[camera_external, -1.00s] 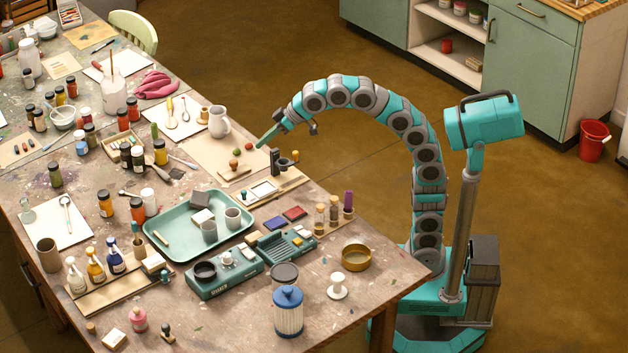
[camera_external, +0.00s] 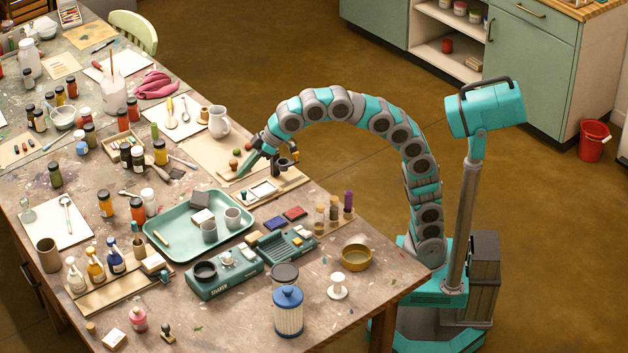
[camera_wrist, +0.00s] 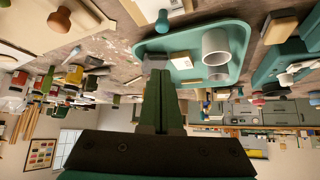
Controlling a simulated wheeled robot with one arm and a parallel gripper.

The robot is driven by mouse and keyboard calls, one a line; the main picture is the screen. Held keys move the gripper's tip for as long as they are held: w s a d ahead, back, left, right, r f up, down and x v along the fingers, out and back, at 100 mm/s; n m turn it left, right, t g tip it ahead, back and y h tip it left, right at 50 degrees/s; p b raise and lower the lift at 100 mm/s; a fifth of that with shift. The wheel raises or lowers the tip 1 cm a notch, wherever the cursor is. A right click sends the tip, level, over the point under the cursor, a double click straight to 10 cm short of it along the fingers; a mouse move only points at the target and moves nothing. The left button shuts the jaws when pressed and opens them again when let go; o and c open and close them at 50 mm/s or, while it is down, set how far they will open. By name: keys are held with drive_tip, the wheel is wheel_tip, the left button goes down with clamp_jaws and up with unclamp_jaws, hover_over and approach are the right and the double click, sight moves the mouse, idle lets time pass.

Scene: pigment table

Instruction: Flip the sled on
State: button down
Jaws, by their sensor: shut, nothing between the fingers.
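I cannot tell for certain which thing is the sled. Two low teal devices stand at the table's front: one lettered with a black ring and a pale knob on top (camera_external: 222,282), and a ribbed one (camera_external: 290,248) to its right. My gripper (camera_external: 246,168) is shut and empty, pointing down and left over the pale board (camera_external: 205,152) beyond the tray, well away from both devices. In the wrist view its closed green fingers (camera_wrist: 164,88) show nothing between them. Whether the fingertips touch the board cannot be told. A dark upright holder (camera_external: 276,162) stands just right of the fingers.
A teal tray (camera_external: 160,250) holds grey cups and a block; it also shows in the wrist view (camera_wrist: 235,28). Red and blue pads (camera_external: 283,218), small bottles (camera_external: 333,212) and a blue-lidded jar (camera_external: 289,312) crowd the front. A white pitcher (camera_external: 219,122) stands behind the board.

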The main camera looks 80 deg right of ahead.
sight(242, 192)
drive_tip(key=x, duration=0.8)
drive_tip(key=shift+w+a+f, duration=0.1)
drive_tip(key=shift+w+f, duration=0.1)
drive_tip(key=shift+f, duration=0.1)
drive_tip(key=shift+s+d, duration=0.3)
drive_tip(key=shift+s, duration=0.6)
drive_tip(key=shift+s+d, duration=0.2)
drive_tip(key=shift+s, duration=0.45)
drive_tip(key=shift+s+d+f, duration=0.1)
drive_tip(key=shift+s+d, duration=0.05)
drive_tip(key=shift+s, duration=0.25)
drive_tip(key=shift+s+d, duration=0.1)
drive_tip(key=s+d+b, duration=0.1)
drive_tip(key=s+d, duration=0.4)
drive_tip(key=shift+w, duration=0.15)
